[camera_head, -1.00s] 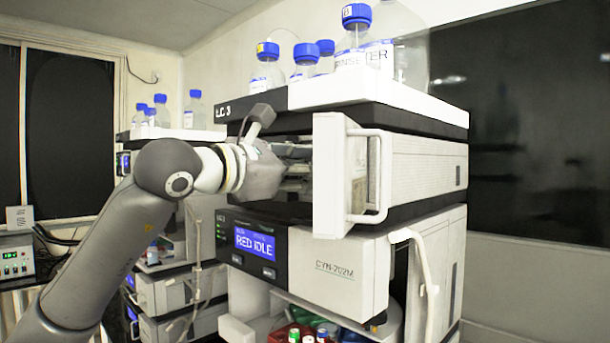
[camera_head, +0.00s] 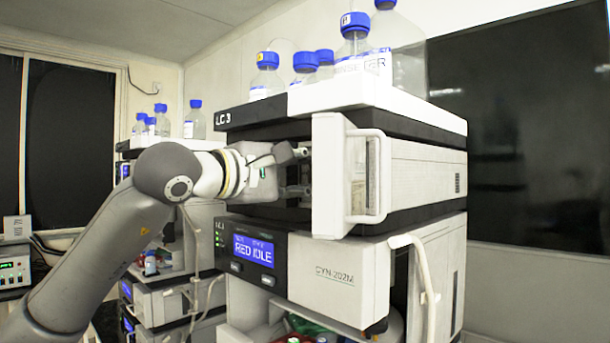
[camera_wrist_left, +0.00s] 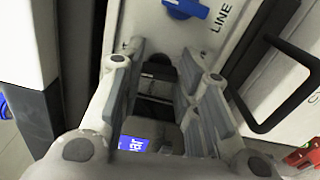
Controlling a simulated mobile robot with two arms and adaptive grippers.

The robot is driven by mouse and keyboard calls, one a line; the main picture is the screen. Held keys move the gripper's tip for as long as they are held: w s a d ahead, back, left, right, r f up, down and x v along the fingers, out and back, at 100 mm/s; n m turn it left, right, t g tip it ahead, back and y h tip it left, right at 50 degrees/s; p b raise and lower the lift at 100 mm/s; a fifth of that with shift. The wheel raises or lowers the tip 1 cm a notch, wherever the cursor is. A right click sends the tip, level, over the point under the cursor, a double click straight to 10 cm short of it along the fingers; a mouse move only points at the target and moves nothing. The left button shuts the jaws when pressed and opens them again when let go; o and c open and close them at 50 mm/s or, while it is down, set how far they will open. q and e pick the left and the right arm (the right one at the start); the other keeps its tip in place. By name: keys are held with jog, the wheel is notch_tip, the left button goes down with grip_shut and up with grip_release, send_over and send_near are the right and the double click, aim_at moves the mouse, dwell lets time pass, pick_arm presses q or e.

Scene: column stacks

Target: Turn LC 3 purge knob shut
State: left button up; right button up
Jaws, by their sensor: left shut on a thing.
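The LC 3 stack (camera_head: 300,105) fills the middle of the head view, with a display (camera_head: 253,251) reading "RED IDLE" on its lower unit. My left gripper (camera_head: 303,172) reaches in from the left at the upper unit's front, behind the swung-out white door (camera_head: 328,190). In the wrist view its two fingers (camera_wrist_left: 160,58) are closed around a dark knob (camera_wrist_left: 158,72) on the panel, which I take to be the purge knob. The head view hides this knob. A blue knob (camera_wrist_left: 185,7) beside the word "LINE" sits apart from the fingers. My right gripper is in neither view.
The door's white handle (camera_head: 372,178) juts out right of my gripper; a dark handle (camera_wrist_left: 262,118) shows in the wrist view. Blue-capped bottles (camera_head: 355,45) stand on top. Another instrument stack (camera_head: 160,295) stands behind my left arm.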

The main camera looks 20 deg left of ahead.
pick_arm(q)
jog(key=shift+m, duration=0.6)
jog(key=shift+f, duration=0.15)
jog(key=o, duration=0.7)
jog(key=shift+o, duration=0.2)
jog(key=shift+s, duration=0.1)
jog(key=v, duration=1.2)
